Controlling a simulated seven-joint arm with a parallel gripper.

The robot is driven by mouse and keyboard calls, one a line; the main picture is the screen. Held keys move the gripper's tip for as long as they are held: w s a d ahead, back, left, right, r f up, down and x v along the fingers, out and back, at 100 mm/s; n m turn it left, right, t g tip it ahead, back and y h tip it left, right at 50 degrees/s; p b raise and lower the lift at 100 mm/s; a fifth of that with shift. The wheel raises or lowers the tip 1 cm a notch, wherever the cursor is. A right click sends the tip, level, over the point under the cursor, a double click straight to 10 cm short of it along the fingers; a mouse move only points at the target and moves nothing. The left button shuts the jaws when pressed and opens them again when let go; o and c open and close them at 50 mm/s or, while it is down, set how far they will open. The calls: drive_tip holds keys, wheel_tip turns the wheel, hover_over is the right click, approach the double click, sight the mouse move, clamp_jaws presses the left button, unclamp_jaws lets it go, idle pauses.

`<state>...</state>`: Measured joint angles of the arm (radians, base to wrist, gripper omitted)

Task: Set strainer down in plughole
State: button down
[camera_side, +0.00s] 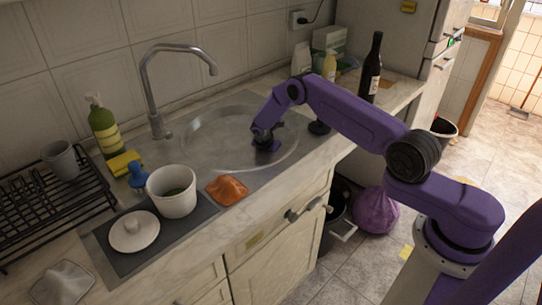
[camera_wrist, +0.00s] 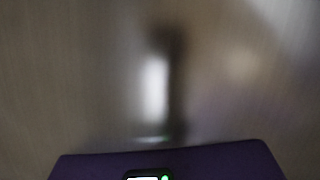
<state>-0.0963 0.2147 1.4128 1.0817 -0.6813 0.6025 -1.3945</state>
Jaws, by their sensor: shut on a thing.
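My gripper (camera_side: 266,147) is purple and dark. It reaches down into the round metal sink (camera_side: 213,137), right of the basin's middle and low near its floor. It is shut on the strainer, which is too small and covered to make out in the side view. The wrist view shows blurred, shiny basin metal with a dark streak, and the purple edge of my gripper (camera_wrist: 160,162) at the bottom. The plughole cannot be made out in either view. Whether the strainer touches the basin floor cannot be told.
A curved tap (camera_side: 151,90) stands behind the sink. A white pot (camera_side: 171,203), orange cloth (camera_side: 227,190), blue item (camera_side: 137,176) and green soap bottle (camera_side: 104,128) are left of or in front of it. A dark bottle (camera_side: 371,68) stands at the back right.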

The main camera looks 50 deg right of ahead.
drive_tip(key=shift+f, duration=0.3)
idle(0.5)
drive_tip(key=c, duration=0.8)
unclamp_jaws()
drive_tip(key=shift+r, duration=0.2)
